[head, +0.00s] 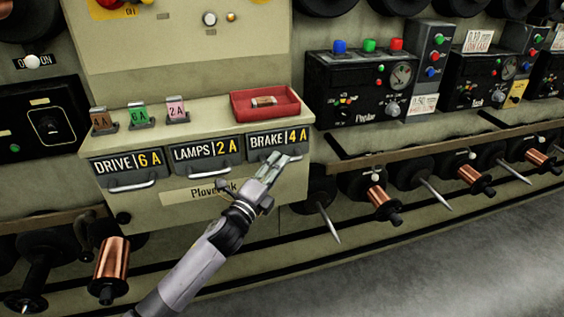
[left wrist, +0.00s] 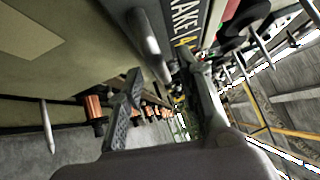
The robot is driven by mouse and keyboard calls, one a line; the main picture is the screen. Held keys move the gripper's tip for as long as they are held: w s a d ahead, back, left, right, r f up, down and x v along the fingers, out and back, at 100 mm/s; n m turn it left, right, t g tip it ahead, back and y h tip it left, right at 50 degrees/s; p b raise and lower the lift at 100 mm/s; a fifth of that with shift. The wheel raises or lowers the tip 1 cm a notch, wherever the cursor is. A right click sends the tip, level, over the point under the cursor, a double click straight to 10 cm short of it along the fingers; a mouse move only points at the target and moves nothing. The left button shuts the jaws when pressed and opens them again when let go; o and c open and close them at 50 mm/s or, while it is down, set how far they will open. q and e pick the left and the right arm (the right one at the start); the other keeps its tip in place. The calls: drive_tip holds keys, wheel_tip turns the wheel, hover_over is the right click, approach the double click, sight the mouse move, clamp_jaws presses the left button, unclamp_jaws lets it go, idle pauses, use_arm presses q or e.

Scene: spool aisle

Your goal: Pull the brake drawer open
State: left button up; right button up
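The brake drawer (head: 262,141) is the rightmost of three black-fronted drawers in the cream cabinet and looks flush with it. Its label reads BRAKE 4 A. Its pale bar handle (head: 296,158) is partly hidden by my left gripper (head: 277,166), which is right at the drawer front. In the left wrist view the handle (left wrist: 147,42) runs toward the gap between the fingertips of the left gripper (left wrist: 162,66). The fingers are apart, with the handle's near end seeming to lie between them; contact cannot be told. My right gripper is not in view.
The drive drawer (head: 126,168) and lamps drawer (head: 206,153) are to the left. A red tray (head: 266,115) holding a small fuse-like piece sits on the ledge above. Spindles and copper spools (head: 377,199) stick out below and to the right.

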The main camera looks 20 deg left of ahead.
use_arm(q)
drive_tip(key=shift+x, duration=1.5)
drive_tip(key=shift+c, duration=0.2)
clamp_jaws()
